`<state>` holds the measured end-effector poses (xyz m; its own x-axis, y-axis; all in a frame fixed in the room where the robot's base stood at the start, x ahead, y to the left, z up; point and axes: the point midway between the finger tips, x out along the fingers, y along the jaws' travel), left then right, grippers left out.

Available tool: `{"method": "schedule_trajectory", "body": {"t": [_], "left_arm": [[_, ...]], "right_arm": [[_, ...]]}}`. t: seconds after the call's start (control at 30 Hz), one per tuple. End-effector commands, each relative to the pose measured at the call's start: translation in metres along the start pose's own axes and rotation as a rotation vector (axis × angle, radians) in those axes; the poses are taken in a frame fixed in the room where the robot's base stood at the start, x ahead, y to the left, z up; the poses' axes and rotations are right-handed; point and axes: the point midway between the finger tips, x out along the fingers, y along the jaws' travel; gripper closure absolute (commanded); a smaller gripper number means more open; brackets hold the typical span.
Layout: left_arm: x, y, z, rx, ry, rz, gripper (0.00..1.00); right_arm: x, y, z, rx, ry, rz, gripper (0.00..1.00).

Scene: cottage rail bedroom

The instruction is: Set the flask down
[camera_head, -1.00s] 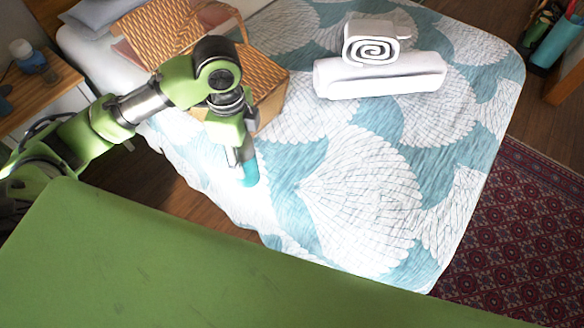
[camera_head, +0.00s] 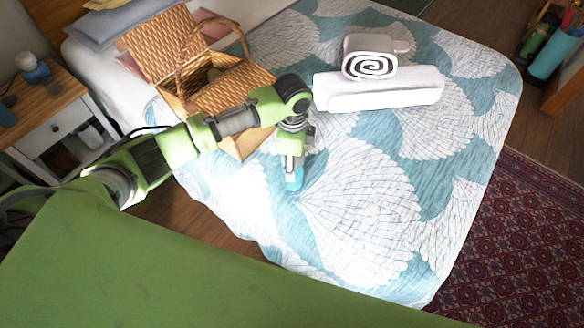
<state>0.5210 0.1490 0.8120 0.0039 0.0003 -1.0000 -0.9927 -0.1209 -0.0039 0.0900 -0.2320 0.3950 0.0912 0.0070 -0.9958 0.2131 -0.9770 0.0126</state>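The flask (camera_head: 294,181) is a small teal cylinder at the end of my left arm, over the patterned bed (camera_head: 365,205). My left gripper (camera_head: 293,165) points down and is shut on the flask; the fingers hide its upper part. The flask looks roughly upright. I cannot tell whether its base touches the bedspread. My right gripper is not in view.
An open wicker basket (camera_head: 152,52) stands on the bed behind my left arm. White rolled towels (camera_head: 385,90) lie to the right of the arm. The front middle of the bed is clear. A wooden nightstand (camera_head: 50,92) stands at the left.

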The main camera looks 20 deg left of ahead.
Motion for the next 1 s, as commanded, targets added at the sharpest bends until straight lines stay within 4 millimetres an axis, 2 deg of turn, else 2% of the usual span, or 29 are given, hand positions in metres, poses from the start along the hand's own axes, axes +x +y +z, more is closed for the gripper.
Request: {"method": "schedule_trajectory", "body": {"t": [0.1, 0.2, 0.57, 0.6, 0.63, 0.67, 1.0], "left_arm": [[0.019, 0.002, 0.001, -0.002, -0.001, 0.005, 0.92], [0.026, 0.001, 0.001, -0.001, -0.001, 0.002, 0.92], [0.030, 0.001, 0.001, -0.001, 0.000, 0.001, 0.92], [0.030, 0.002, 0.001, 0.000, -0.001, 0.001, 0.53], [0.030, 0.002, 0.001, 0.000, -0.001, 0.001, 0.45], [0.030, 0.002, 0.001, 0.000, -0.001, 0.001, 0.41], [0.029, 0.002, 0.001, -0.001, -0.001, 0.001, 0.41]], "right_arm": [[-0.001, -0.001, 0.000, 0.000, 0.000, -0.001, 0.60], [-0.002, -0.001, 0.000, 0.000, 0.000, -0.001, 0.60], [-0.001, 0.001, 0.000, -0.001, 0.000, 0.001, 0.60], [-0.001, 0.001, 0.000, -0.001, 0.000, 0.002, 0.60], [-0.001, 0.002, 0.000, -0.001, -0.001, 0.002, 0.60], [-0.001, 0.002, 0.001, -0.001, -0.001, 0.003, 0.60], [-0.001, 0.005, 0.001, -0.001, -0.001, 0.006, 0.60]]}}
